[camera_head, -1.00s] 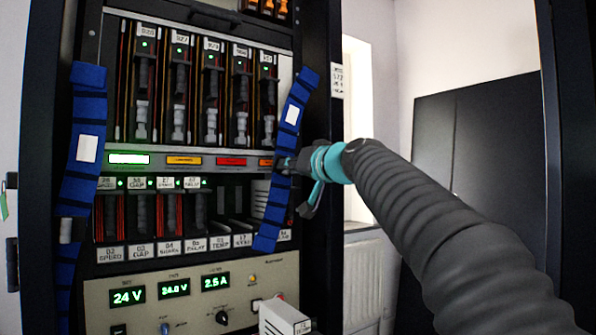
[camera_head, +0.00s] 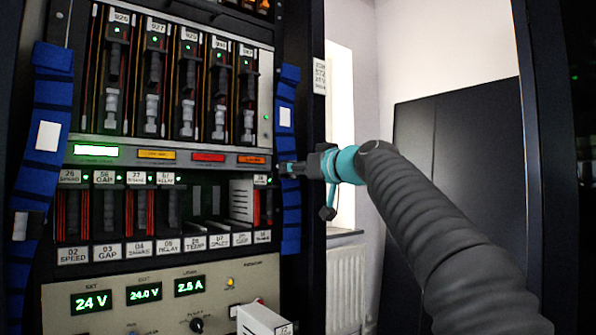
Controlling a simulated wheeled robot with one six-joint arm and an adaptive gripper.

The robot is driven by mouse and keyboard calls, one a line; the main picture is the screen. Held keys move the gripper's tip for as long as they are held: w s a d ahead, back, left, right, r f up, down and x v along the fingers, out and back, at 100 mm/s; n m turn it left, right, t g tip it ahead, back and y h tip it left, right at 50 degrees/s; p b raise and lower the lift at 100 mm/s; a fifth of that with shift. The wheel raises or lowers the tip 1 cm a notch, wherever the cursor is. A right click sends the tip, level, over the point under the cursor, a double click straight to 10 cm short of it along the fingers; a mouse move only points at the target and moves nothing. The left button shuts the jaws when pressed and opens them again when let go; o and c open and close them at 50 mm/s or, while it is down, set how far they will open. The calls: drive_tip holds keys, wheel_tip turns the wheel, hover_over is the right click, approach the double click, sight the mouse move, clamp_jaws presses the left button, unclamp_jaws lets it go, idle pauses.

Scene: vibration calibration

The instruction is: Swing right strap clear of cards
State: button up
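The right strap (camera_head: 288,215) is blue with a white label and hangs almost straight down along the rack's right post. My gripper (camera_head: 285,168) reaches in from the right. Its narrow fingers lie across the strap's middle and look shut on it, hiding a small part of it. The upper row of cards (camera_head: 187,85) stands left of the strap. The lower row of cards (camera_head: 133,205) is also left of it. The strap no longer crosses the card faces in this view.
The left strap (camera_head: 42,160), blue with white labels, hangs at the rack's left side. A power panel (camera_head: 65,275) with green readouts sits below the cards. A white box (camera_head: 263,320) sticks out at the lower front. A radiator (camera_head: 345,285) and dark panel (camera_head: 455,180) are at right.

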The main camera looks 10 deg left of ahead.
drive_tip(key=shift+d, duration=0.1)
drive_tip(key=v, duration=1.2)
